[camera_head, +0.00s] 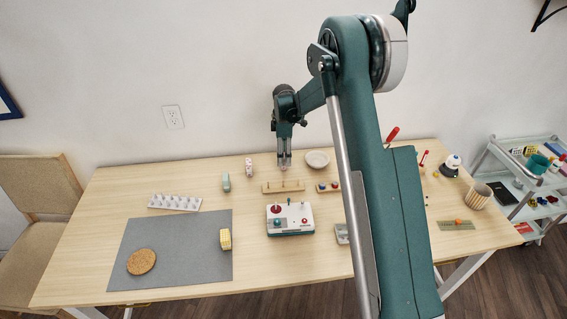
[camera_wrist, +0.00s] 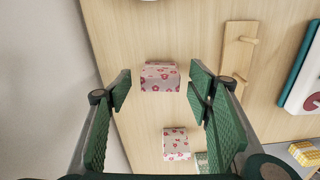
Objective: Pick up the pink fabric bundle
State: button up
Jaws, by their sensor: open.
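Two bundles with pink-red flowers show in the wrist view. A pinker one (camera_wrist: 160,78) lies between my open fingertips as seen from above, on the table. A paler one (camera_wrist: 176,144) lies lower in that view; it appears to be the bundle standing left of the gripper in the head view (camera_head: 249,166). My gripper (camera_head: 285,160) points down over the back of the table, open and empty; its fingers also show in the wrist view (camera_wrist: 160,90). In the head view the fingers mostly hide the pinker bundle. I cannot tell how far above it they are.
A wooden peg rack (camera_head: 283,187) lies just in front of my gripper. A white bowl (camera_head: 317,158) is to the right. A pale green bundle (camera_head: 226,182) stands to the left. The wall is close behind.

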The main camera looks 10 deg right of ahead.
jog(key=shift+f, duration=1.8)
jog(key=c, duration=0.8)
